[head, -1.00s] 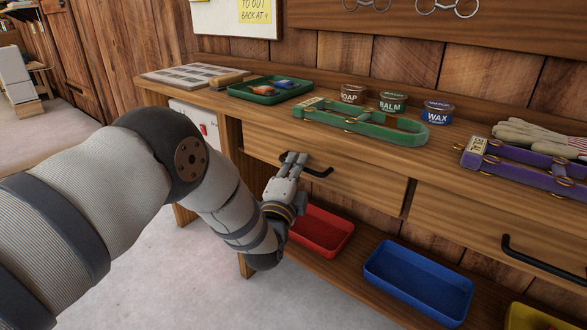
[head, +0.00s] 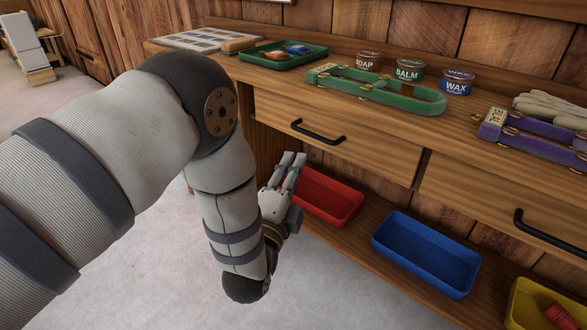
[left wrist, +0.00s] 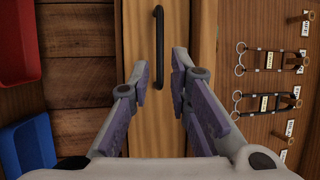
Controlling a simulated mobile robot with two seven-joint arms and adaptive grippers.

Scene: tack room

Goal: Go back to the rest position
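My left gripper (head: 287,172) hangs in front of the desk, below and left of the left drawer's black handle (head: 318,131), and apart from it. In the left wrist view the two fingers of the left gripper (left wrist: 161,68) are spread with nothing between them. The drawer handle (left wrist: 159,45) shows there beyond the fingertips. The left drawer (head: 375,147) looks shut. My right gripper is in neither view.
Red (head: 332,198), blue (head: 427,255) and yellow (head: 530,308) bins sit on the low shelf. The desktop holds a green tray (head: 262,58), a green halter (head: 390,95), several tins and a purple halter (head: 540,140). Open floor lies left of the desk.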

